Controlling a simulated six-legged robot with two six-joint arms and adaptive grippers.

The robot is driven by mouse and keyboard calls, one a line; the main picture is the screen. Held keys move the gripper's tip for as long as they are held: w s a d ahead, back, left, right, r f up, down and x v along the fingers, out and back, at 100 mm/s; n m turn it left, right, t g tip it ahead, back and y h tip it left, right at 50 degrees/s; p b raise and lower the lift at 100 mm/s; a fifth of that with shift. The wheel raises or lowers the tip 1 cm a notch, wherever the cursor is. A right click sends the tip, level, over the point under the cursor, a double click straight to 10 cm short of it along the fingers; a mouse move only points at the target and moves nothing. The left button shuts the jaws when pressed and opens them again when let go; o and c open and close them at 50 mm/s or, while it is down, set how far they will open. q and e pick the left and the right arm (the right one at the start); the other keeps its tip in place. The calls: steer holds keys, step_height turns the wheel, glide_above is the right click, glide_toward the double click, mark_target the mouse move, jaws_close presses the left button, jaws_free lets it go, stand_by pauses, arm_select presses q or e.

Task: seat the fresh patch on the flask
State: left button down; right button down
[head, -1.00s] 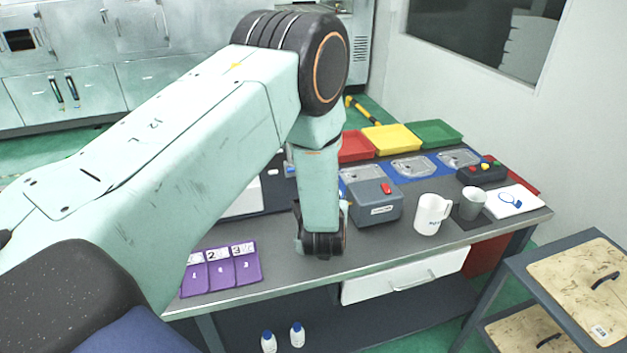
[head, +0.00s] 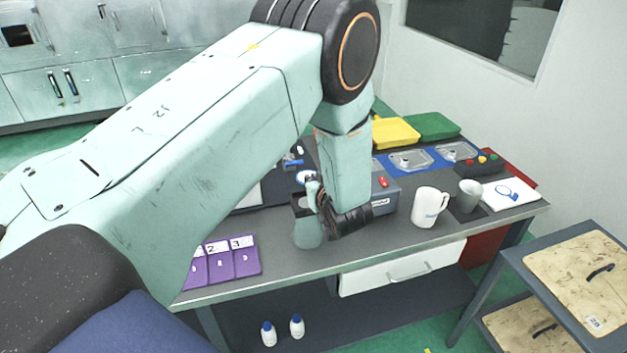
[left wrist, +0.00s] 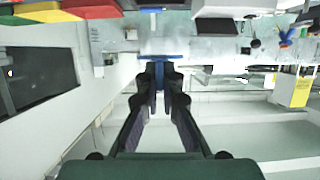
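In the head view my left arm reaches over the bench, with its gripper (head: 311,186) beside the grey box. In the left wrist view the dark fingers (left wrist: 161,85) lie close together. A flat blue piece (left wrist: 160,58) shows crosswise at their tips, and they look shut on it. It may be the patch; its far side is hidden. A blue and white item (head: 292,163) shows just beyond the gripper in the head view; I cannot tell whether it is the same piece. I cannot pick out the flask with certainty; my arm covers part of the bench. My right gripper is not in view.
A grey box (head: 383,201) with a red button, a white mug (head: 427,208) and a grey cup (head: 468,196) stand right of the gripper. Yellow (head: 394,133) and green (head: 433,126) trays lie behind. Purple numbered cards (head: 232,262) lie at the front left.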

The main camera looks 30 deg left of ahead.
arm_select(q)
steer(key=shift+a+f+b, duration=0.3)
steer(key=shift+f+b, duration=0.35)
steer(key=shift+f, duration=0.3)
step_height(320, 180, down, 4)
steer(key=b, duration=0.3)
steer(key=shift+d, duration=0.2)
steer(key=shift+a, duration=0.2)
steer(key=shift+d, duration=0.2)
stand_by(0.5)
steer(key=shift+f+b, duration=0.85)
steer(key=shift+f, duration=0.35)
steer(key=c, duration=1.4)
jaws_free()
steer(key=shift+s+f, duration=0.1)
steer(key=shift+c, duration=0.2)
